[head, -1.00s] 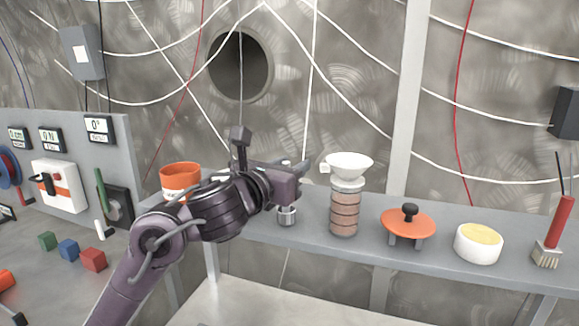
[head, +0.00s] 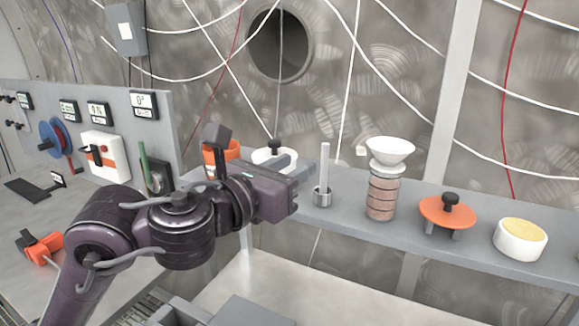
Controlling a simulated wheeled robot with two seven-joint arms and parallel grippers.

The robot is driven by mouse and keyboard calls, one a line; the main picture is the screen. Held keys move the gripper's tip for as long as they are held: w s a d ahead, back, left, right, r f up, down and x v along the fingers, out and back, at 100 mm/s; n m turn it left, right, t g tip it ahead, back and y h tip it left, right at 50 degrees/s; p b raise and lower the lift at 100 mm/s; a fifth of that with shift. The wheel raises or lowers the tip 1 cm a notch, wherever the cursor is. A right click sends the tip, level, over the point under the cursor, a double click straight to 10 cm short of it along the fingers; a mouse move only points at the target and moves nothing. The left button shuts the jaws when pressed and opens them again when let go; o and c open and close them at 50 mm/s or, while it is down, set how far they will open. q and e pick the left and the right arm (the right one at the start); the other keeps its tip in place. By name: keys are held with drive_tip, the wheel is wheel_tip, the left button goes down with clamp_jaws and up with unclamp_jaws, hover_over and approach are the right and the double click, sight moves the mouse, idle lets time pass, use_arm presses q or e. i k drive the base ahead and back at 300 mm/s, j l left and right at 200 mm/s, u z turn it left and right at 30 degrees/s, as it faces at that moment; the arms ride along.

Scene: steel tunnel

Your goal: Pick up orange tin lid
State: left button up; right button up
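The orange lid (head: 432,211), a flat disc with a black knob, sits on a small grey stand on the shelf at the right. Nothing touches it. My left gripper (head: 300,184) is over the left part of the shelf, well left of the lid, pointing right. Its fingers are seen from the side, so their gap cannot be made out. An orange tin (head: 232,150) stands behind my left arm and is partly hidden. My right gripper is out of view.
Between gripper and lid on the shelf (head: 345,218) stand a metal cup with a white rod (head: 324,170) and a layered column with a white funnel (head: 390,150). A white tub (head: 518,243) is right of the lid. A white pot with a dark knob (head: 262,155) is behind the gripper.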

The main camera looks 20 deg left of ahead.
sight(446, 211)
drive_tip(key=k+j, duration=0.15)
drive_tip(key=k, duration=0.35)
drive_tip(key=k+j, duration=0.2)
drive_tip(key=k, duration=0.3)
drive_tip(key=k+j, duration=0.15)
drive_tip(key=k, duration=0.3)
